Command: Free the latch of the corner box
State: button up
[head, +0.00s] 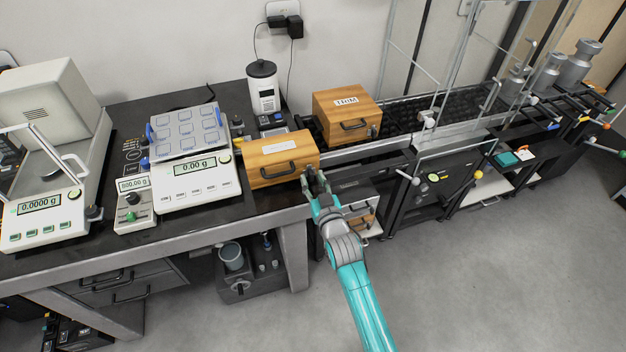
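A wooden box (258,163) with a pale label and a dark front handle stands at the right corner of the black-topped table. I take it to be the corner box. My gripper (313,176) is at the lower right of its front face, touching it or very close. The fingers cover the spot where a latch could be, so the latch is not visible. The fingers are small and dark here, and I cannot tell whether they are open or shut on something.
A second wooden box (341,105) with a label, handle and small front fitting stands behind to the right, by a conveyor (400,118). A balance with a gridded tray (187,130) is left of the corner box. The grey floor (480,270) at right is clear.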

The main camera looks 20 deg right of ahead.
jog(key=shift+w, duration=0.25)
grip_shut()
